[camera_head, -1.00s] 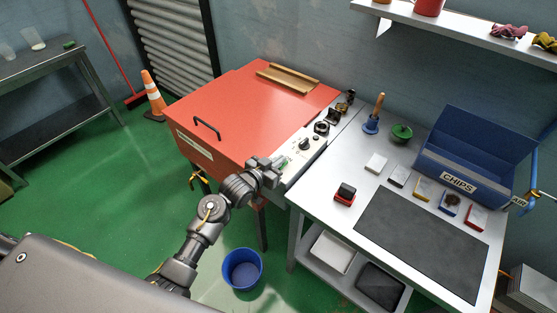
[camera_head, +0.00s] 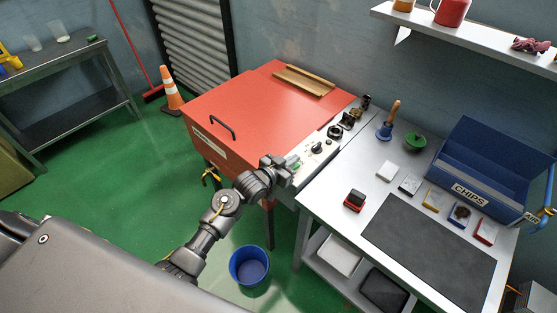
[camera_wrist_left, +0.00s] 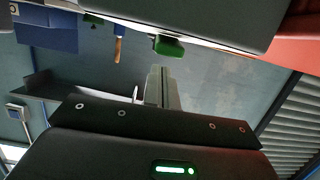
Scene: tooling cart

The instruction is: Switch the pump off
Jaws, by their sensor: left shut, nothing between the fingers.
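A white control panel (camera_head: 322,146) with black knobs runs along the right side of the red-lidded machine (camera_head: 262,105). A small green switch-like part (camera_head: 297,166) shows at the panel's near end; I cannot read its label or tell its position. My left gripper (camera_head: 287,163) is shut and empty, right beside this green part. In the left wrist view the shut fingers (camera_wrist_left: 160,86) point toward a green block (camera_wrist_left: 169,46) on the panel's edge, with a small gap in the picture. Whether they touch is unclear. My right gripper is not in view.
A grey workbench (camera_head: 335,198) stands right of the panel, with a blue chips bin (camera_head: 475,175), a black mat (camera_head: 430,250), a brush (camera_head: 388,122) and small boxes. A blue bucket (camera_head: 249,266) is on the floor below my left arm. Open green floor lies left.

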